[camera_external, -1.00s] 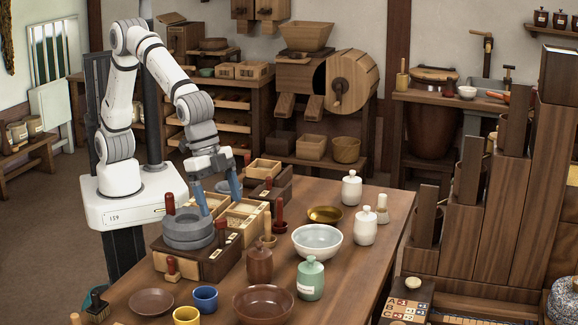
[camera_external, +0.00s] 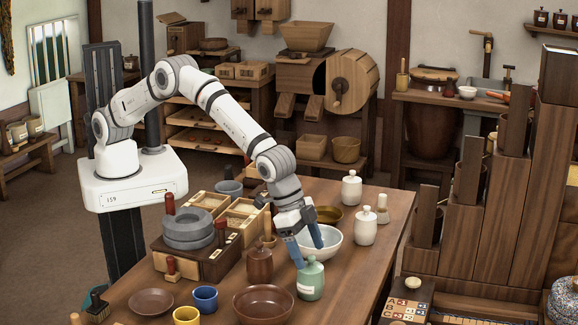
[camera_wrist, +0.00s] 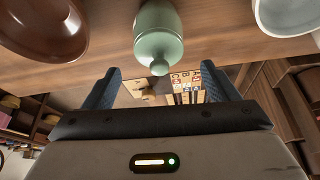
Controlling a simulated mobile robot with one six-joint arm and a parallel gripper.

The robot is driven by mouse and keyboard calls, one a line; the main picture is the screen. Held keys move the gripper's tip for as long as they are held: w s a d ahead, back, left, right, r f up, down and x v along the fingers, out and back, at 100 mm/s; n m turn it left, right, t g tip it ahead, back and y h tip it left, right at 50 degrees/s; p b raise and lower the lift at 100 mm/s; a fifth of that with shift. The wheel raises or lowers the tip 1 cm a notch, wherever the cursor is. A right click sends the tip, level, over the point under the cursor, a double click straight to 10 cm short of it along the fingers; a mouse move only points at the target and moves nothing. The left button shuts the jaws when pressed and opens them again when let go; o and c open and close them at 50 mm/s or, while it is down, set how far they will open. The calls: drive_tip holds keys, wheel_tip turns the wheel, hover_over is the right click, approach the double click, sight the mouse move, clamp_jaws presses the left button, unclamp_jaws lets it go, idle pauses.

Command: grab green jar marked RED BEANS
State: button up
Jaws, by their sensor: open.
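The green jar (camera_external: 311,280) stands upright on the wooden table, with a pale label low on its front that is too small to read. In the wrist view the green jar (camera_wrist: 158,35) shows lid toward me, centred just beyond the gap between the fingers. My gripper (camera_external: 308,254) is open and empty, fingers pointing down, just above and behind the jar's lid. In the wrist view my gripper's two blue fingers (camera_wrist: 160,88) are spread apart, one on each side of the jar's line.
A brown lidded jar (camera_external: 259,265) stands left of the green jar, a brown bowl (camera_external: 263,303) front left, and a white bowl (camera_external: 330,243) close behind. Two white jars stand farther back. A quern (camera_external: 187,232) and boxes fill the left. The table right of the jar is clear.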

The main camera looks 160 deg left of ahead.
sight(310, 256)
drive_tip(key=x, duration=0.3)
drive_tip(key=shift+f, duration=0.15)
